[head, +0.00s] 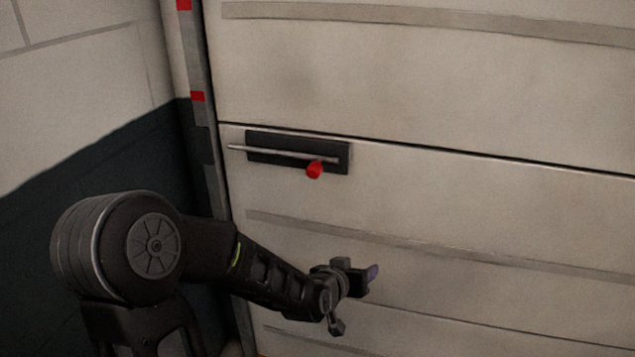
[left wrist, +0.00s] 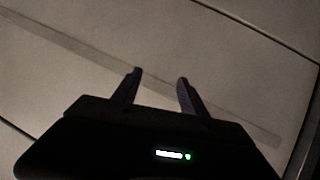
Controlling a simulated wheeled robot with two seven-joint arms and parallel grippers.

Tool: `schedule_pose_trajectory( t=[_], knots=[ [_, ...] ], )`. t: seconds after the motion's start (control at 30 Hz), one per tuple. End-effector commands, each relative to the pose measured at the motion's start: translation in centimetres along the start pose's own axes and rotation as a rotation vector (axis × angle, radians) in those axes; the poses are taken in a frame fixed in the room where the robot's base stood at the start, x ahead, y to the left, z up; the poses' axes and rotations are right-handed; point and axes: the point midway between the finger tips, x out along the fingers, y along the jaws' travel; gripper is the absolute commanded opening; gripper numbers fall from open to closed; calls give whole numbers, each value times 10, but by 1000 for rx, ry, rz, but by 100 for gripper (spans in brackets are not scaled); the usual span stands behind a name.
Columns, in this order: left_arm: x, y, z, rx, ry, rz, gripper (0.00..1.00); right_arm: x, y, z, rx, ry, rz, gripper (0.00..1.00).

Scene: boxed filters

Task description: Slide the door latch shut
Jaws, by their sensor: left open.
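The door latch is a thin metal bolt (head: 275,152) on a black plate (head: 342,152), with a red knob (head: 314,170) near the bolt's right end. The bolt's left end sticks out past the plate toward the door's left edge, short of the frame post. My left gripper (head: 372,273) is below and to the right of the latch, apart from it. In the left wrist view, the left gripper (left wrist: 160,78) is open and empty in front of the door panel. The latch does not show in that view. My right gripper is not in view.
The pale panelled door (head: 480,200) fills the right of the head view, with horizontal ribs and seams. A grey frame post (head: 203,130) with red marks stands at its left edge. A wall (head: 85,75), pale above and dark below, lies farther left. The door face around the latch is clear.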

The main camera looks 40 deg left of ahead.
Motion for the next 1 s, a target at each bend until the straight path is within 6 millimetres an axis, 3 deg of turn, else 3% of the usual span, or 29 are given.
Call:
schedule_pose_trajectory(
  t=[0.03,0.1,0.2,0.3,0.5,0.77,1.0],
  knots=[
    [-12,-18,-39,8,119,-28,51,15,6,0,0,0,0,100],
    [-38,-34,-90,22,258,-62,51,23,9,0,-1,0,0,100],
    [-77,-51,-143,40,412,-104,51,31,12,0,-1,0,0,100],
    [-106,-60,-173,53,507,-131,51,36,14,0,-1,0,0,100],
    [-124,-64,-190,61,559,-146,51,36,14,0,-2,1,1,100],
    [-123,-64,-190,60,556,-145,51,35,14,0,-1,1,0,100],
    [-107,-66,-200,60,554,-144,51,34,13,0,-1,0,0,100]
  ],
)
